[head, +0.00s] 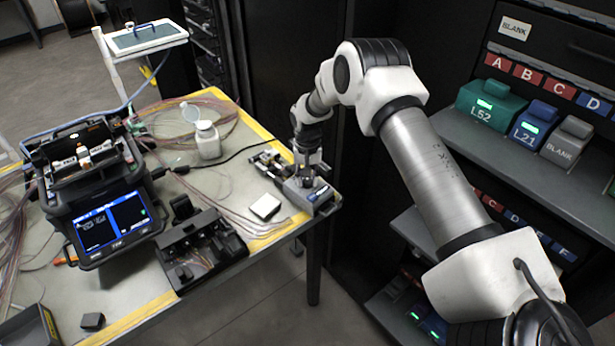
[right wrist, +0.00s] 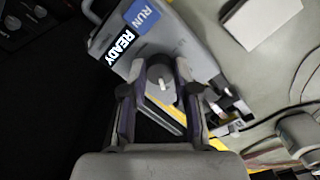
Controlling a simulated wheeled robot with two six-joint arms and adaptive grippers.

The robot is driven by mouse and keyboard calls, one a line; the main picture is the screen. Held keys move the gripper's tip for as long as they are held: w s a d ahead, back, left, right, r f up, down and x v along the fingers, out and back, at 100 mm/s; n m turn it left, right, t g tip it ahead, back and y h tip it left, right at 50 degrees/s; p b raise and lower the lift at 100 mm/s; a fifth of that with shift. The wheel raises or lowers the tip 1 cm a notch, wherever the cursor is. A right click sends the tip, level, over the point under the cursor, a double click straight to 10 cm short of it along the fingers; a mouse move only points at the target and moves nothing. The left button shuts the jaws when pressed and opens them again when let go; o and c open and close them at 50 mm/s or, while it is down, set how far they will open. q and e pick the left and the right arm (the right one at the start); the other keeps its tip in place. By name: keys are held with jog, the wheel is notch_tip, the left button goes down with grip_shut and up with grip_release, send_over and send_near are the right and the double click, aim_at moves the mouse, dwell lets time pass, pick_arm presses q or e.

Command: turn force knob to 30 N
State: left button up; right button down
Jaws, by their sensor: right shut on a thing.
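The tester is a small grey box (head: 300,197) at the right corner of the table. In the right wrist view its grey top (right wrist: 196,58) carries a READY display and a blue RUN label. The force knob (right wrist: 160,84) is a round dark knob with a pale centre, on top of the box. My right gripper (head: 309,178) reaches down over the box. In the right wrist view its two fingers (right wrist: 158,95) are closed around the knob, one on each side. The knob's scale and setting cannot be read. My left gripper is not in view.
A fusion splicer (head: 130,180) with a lit screen stands at left. Loose fibres lie about. A shelf rack (head: 450,150) with labelled boxes stands at right.

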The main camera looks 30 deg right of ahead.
aim_at(307, 181)
jog(key=shift+s+f, duration=0.2)
jog(key=c, duration=1.3)
grip_release()
jog(key=shift+o, duration=0.8)
jog(key=shift+w, duration=0.2)
jog(key=shift+r, duration=0.1)
notch_tip(307, 181, up, 12)
